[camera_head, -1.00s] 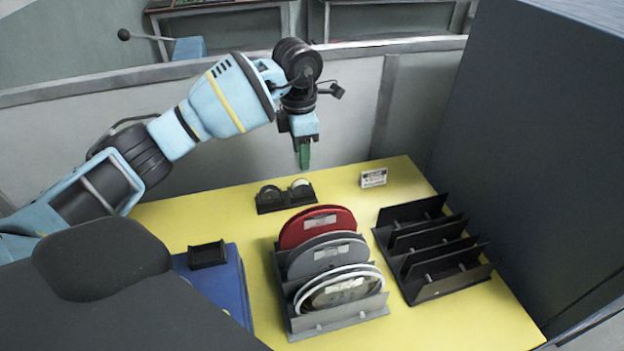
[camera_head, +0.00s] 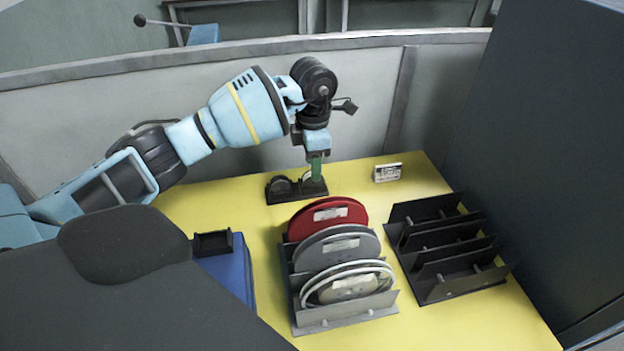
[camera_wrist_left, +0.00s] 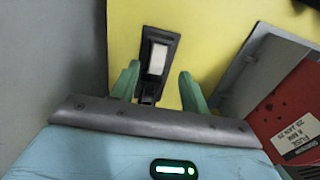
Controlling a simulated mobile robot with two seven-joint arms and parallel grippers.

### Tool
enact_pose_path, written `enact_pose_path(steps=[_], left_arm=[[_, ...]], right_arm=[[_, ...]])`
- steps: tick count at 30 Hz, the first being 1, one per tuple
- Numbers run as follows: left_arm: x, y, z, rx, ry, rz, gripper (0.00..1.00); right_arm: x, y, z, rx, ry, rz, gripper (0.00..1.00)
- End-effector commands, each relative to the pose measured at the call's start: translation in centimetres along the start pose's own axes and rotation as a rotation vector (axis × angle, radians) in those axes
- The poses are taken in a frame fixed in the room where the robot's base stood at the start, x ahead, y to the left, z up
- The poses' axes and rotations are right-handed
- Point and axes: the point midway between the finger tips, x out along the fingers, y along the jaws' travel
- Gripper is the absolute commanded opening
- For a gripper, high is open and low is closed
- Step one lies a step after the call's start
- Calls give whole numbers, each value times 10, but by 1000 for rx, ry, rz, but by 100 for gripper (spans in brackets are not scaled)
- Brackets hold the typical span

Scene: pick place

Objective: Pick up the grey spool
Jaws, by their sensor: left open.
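The grey spool (camera_head: 335,249) stands upright in the middle of a grey rack (camera_head: 345,323), behind a white-rimmed spool (camera_head: 349,285) and in front of a red spool (camera_head: 328,215). Its lower part is hidden by the rack and the front spool. My left gripper (camera_head: 316,170) points down with green fingers, behind the rack. It is open and empty in the left wrist view (camera_wrist_left: 158,86), with a small black holder between its fingers in that picture. The red spool also shows there (camera_wrist_left: 296,128); I cannot make out the grey spool in that view. My right gripper is not in view.
The small black holder (camera_head: 283,194) stands behind the rack, close to my left fingertips. An empty black slotted rack (camera_head: 453,289) stands at right. A small white label card (camera_head: 387,172) is at the back. A blue item (camera_head: 226,275) lies at left. A dark wall bounds the right side.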

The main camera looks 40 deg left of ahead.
Motion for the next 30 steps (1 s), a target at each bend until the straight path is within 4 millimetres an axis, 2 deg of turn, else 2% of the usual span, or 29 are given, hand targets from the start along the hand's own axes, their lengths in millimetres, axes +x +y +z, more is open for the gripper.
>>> enact_pose_path(steps=[8, 16, 26, 30], left_arm=[[38, 3, -1, 0, 1, -1, 45], [41, 4, -1, 0, 0, 1, 44], [41, 4, -1, 0, 0, 1, 1], [41, 4, -1, 0, 0, 1, 0]], right_arm=[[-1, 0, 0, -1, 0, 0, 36], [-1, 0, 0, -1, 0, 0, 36], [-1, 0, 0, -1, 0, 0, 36], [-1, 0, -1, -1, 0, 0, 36]])
